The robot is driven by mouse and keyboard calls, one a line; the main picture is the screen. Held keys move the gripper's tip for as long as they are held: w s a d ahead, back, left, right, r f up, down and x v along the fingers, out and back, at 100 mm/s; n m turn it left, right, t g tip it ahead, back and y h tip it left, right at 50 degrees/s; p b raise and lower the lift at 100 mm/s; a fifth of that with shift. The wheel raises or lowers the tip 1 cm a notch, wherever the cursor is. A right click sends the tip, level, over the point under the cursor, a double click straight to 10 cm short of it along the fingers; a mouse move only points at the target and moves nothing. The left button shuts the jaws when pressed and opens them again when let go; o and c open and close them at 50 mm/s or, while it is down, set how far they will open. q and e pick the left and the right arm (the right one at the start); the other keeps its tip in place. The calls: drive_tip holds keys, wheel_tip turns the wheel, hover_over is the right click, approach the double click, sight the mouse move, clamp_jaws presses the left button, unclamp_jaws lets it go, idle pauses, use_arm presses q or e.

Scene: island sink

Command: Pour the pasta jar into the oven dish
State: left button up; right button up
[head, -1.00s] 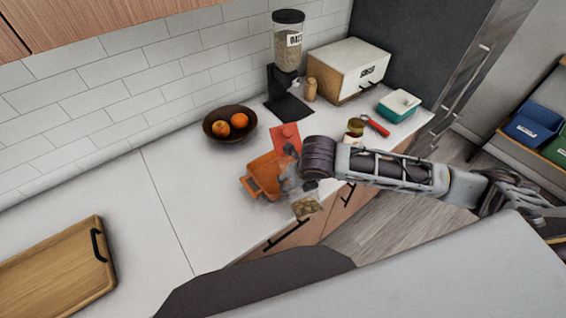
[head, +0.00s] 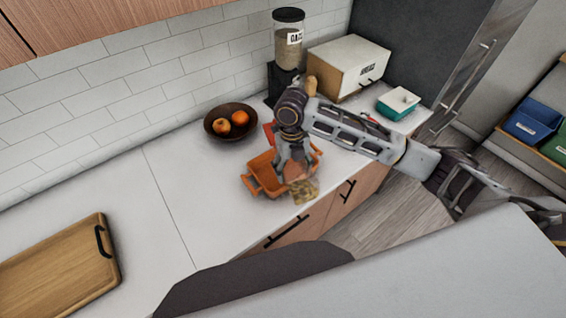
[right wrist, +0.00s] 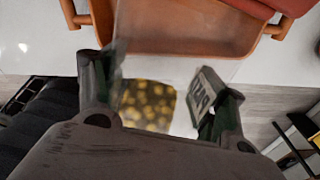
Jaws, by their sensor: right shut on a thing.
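The orange oven dish (head: 254,184) stands on the counter in the head view. It also shows across the top of the right wrist view (right wrist: 190,38). My right gripper (head: 292,172) is over the dish's right part, with its fingers on both sides of the clear pasta jar. The jar's pasta-filled end (head: 304,192) sticks out at the dish's front right. In the right wrist view the yellow pasta (right wrist: 148,104) shows between the fingers, and a partly hidden label is by the right finger. The jar looks tilted; its mouth is not clear. My left gripper is not in view.
A fruit bowl (head: 229,133) stands behind the dish, and an oats dispenser (head: 288,47) and bread box (head: 349,68) stand farther back. A teal-and-white dish (head: 398,103) is at right. A cutting board (head: 58,268) lies at left. The counter between is clear.

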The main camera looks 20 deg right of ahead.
drive_tip(key=shift+w+d+r+g, duration=0.1)
drive_tip(key=shift+r+g, duration=0.1)
drive_tip(key=shift+g, duration=0.1)
drive_tip(key=shift+w+r, duration=0.1)
drive_tip(key=shift+w, duration=0.1)
drive_tip(key=shift+r+g, duration=0.1)
drive_tip(key=shift+g, duration=0.3)
drive_tip(key=shift+w+a+r+g, duration=0.15)
drive_tip(key=shift+w+a+g, duration=0.05)
drive_tip(key=shift+g, duration=0.1)
drive_tip(key=shift+d+r, duration=0.1)
drive_tip(key=shift+d, duration=0.1)
drive_tip(key=shift+w+a+g, duration=0.25)
drive_tip(key=shift+g, duration=0.15)
drive_tip(key=shift+d+r, duration=0.2)
drive_tip(key=shift+d, duration=0.05)
